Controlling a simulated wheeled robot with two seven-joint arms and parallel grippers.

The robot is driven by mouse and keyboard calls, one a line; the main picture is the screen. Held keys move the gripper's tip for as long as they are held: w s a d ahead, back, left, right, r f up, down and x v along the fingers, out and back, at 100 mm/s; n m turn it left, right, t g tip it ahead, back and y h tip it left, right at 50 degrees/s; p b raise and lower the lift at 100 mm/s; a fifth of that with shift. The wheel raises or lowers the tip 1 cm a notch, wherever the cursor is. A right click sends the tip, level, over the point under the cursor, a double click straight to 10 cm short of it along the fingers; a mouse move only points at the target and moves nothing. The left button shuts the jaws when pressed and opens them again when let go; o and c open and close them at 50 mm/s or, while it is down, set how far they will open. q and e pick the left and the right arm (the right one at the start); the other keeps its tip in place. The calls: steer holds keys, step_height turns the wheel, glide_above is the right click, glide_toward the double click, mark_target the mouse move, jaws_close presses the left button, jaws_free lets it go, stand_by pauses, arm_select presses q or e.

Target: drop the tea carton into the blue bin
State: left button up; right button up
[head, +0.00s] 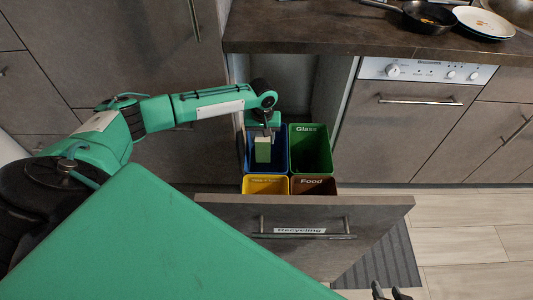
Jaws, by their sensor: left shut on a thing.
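The tea carton (263,152) is a small light-green box with a pale top. My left gripper (264,134) reaches in from the left, points down and is shut on the carton. In the head view the carton appears over the opening of the blue bin (281,152); its exact height relative to the rim is hard to tell. The arm and carton hide part of that bin. My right gripper (391,292) shows only as two dark fingertips at the bottom edge, apart with nothing visible between them.
The open recycling drawer (375,206) also holds a green Glass bin (311,155), a yellow bin (265,185) and a brown Food bin (313,187). The countertop (300,35) overhangs behind, with a pan (428,16) and plates (484,22).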

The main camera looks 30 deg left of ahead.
arm_select(q)
steer(key=shift+f+b, duration=0.5)
steer(key=shift+f, duration=0.1)
arm_select(e)
steer(key=shift+w+a+t+y, duration=0.25)
steer(key=shift+a+t, duration=0.1)
steer(key=shift+a, duration=0.2)
steer(key=shift+w+a+t+y, duration=0.2)
steer(key=shift+a+t, duration=0.2)
steer(key=shift+a, duration=0.15)
steer(key=shift+w+a+t+y, duration=0.15)
steer(key=shift+a+t+y, duration=0.15)
steer(key=shift+a, duration=0.25)
steer(key=shift+r, duration=0.1)
arm_select(q)
steer(key=o, duration=1)
